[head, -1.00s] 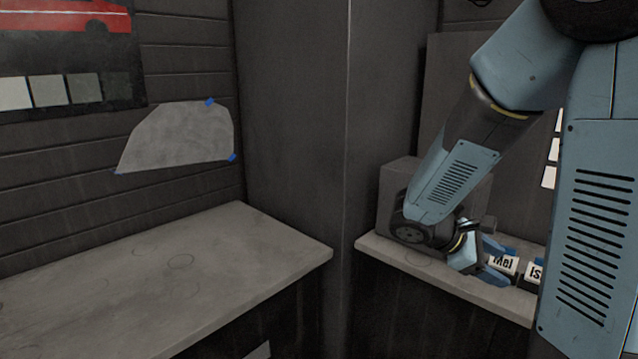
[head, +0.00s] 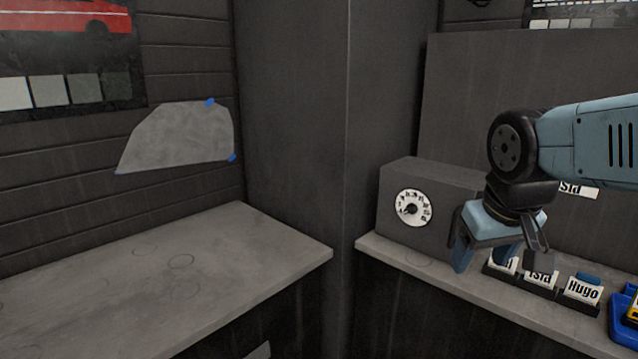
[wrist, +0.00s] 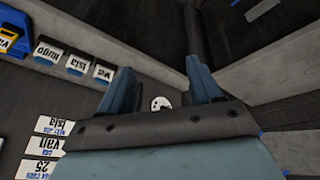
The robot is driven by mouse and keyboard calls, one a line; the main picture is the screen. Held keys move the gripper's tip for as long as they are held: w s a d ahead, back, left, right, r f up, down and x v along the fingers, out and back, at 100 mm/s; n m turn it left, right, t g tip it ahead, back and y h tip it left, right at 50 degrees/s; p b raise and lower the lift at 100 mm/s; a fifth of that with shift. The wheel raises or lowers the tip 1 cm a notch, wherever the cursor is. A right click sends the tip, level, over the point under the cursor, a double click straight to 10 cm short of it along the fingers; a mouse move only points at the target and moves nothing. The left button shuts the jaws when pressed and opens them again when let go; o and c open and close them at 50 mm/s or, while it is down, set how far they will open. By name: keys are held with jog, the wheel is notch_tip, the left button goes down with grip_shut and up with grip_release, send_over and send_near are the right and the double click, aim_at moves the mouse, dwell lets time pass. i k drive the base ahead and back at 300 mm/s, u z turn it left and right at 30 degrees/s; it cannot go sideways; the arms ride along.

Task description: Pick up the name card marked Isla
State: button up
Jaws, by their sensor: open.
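The Isla name card (head: 541,279) is white with black lettering and stands in a dark holder on the right-hand shelf, between the Mei card (head: 503,265) and the Hugo card (head: 583,291). Its top is partly hidden in the head view. In the wrist view the Isla card (wrist: 77,64) is at upper left, outside the jaws. My gripper (head: 483,262) is open and empty, pointing down over the shelf left of the Isla card and partly covering Mei. In the wrist view, nothing is between the fingers of my gripper (wrist: 160,70).
A grey box with a white dial (head: 413,208) stands on the shelf left of my gripper. A blue bin (head: 623,315) with something yellow is right of Hugo. White wall labels (wrist: 56,126) show in the wrist view. The left bench (head: 180,270) is clear.

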aim_at(548, 281)
jog(key=u, duration=1.2)
jog(key=k, duration=1.35)
jog(key=z, duration=1.1)
jog(key=i, duration=0.5)
jog(key=z, duration=0.1)
